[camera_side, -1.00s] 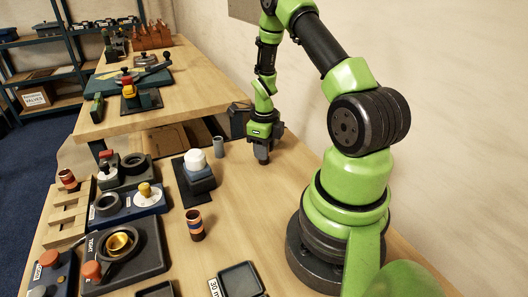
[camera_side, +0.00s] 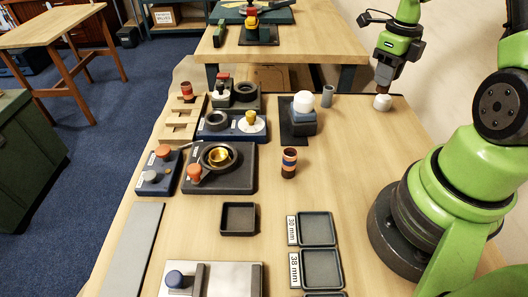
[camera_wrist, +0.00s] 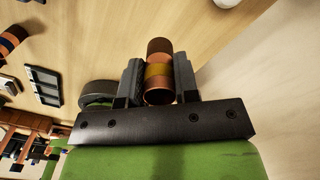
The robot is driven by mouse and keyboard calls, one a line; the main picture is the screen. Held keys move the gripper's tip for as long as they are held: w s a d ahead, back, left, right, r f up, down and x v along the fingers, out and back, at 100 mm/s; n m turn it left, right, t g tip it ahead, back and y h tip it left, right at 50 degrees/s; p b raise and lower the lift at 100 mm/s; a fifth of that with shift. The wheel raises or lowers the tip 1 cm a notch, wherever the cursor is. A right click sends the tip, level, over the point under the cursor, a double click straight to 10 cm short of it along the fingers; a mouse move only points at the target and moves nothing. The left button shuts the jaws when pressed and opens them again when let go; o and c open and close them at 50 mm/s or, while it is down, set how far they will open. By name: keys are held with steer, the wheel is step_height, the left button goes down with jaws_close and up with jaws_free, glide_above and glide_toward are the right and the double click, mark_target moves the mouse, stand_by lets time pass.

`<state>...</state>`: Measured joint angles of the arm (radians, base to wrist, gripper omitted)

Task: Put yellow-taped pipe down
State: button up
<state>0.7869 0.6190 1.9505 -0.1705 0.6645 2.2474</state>
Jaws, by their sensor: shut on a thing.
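The yellow-taped pipe (camera_wrist: 159,72) is a short copper tube with a yellow band round its middle. In the wrist view it sits between the two dark fingers of my gripper (camera_wrist: 158,84), which is shut on it. In the side view my gripper (camera_side: 384,82) points down over the far right of the bench, just above a small white round piece (camera_side: 382,102). The pipe is too small there to make out clearly, and I cannot tell whether it touches anything below.
A grey cylinder (camera_side: 327,95) and a white-topped dark block (camera_side: 303,115) stand left of my gripper. A wooden rack (camera_side: 183,119) holds a red-banded pipe (camera_side: 187,91). Trays (camera_side: 318,229) lie in front. Bench around the blue-banded pipe is clear.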

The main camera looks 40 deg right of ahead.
steer(key=r, duration=0.5)
steer(key=shift+w+a+r, duration=0.1)
steer(key=shift+w+r, duration=0.1)
steer(key=w+a+n, duration=0.7)
steer(key=a, duration=0.5)
steer(key=w+a+n, duration=0.7)
steer(key=a, duration=0.5)
steer(key=s+a+n, duration=0.3)
steer(key=a+n, duration=0.3)
steer(key=a, duration=0.6)
steer(key=s+a+n, duration=0.4)
steer(key=a+n, duration=0.1)
steer(key=a, duration=0.8)
steer(key=shift+n, duration=0.3)
step_height(320, 180, down, 11)
steer(key=shift+s+a, duration=0.1)
steer(key=shift+f, duration=2.15)
